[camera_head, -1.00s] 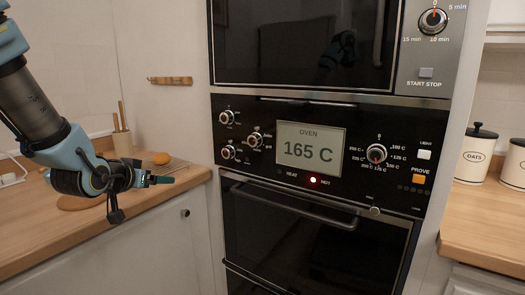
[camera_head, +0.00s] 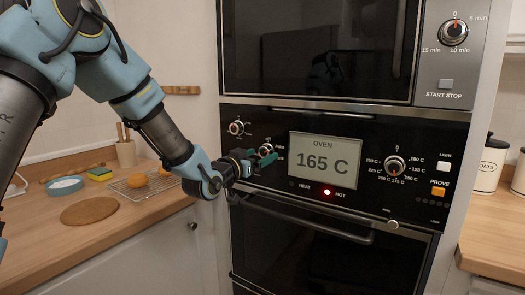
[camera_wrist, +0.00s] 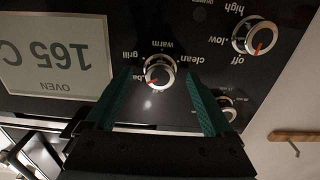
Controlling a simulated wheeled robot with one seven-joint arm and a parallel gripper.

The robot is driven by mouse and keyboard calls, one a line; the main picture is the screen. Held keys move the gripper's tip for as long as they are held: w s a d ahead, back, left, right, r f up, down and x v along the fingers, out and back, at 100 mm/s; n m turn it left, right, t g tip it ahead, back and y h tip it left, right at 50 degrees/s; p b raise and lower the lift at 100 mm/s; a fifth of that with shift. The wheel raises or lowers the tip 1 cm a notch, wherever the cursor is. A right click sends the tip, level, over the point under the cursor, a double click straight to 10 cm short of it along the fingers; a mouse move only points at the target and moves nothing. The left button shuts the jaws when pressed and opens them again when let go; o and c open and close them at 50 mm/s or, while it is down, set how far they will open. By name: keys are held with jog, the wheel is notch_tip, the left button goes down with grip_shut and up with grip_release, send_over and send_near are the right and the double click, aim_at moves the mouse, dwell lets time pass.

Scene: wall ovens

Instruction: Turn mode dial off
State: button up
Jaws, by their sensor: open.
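The mode dial (camera_wrist: 158,72) is a silver-rimmed knob with labels around it that include grill, warm and clean. Its red pointer is toward the lower left in the wrist view, near a label that starts with "ba". My gripper (camera_wrist: 160,78) is open, with one teal finger on each side of the dial; whether the fingers touch it I cannot tell. In the head view, my gripper (camera_head: 267,158) is at the panel and partly covers the mode dial (camera_head: 266,149).
The upper-left knob (camera_head: 237,128) and a low/high dial (camera_wrist: 255,38) are close by. The oven display (camera_head: 323,160) reads 165 C, with the temperature dial (camera_head: 396,166) to its right. The oven handle (camera_head: 310,218) sticks out below. A counter with a wire rack (camera_head: 140,188) is at left.

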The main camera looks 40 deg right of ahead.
jog(key=shift+x, duration=0.8)
jog(key=shift+c, duration=0.3)
jog(key=c, duration=1.3)
jog(key=shift+f+n, duration=0.1)
jog(key=shift+n, duration=0.2)
jog(key=shift+n+b, duration=0.8)
jog(key=shift+n, duration=0.2)
jog(key=n+b, duration=0.1)
jog(key=n, duration=0.2)
jog(key=shift+n, duration=0.3)
jog(key=n+b, duration=0.1)
jog(key=n, duration=0.4)
jog(key=shift+s+n, duration=0.1)
jog(key=shift+n, duration=0.2)
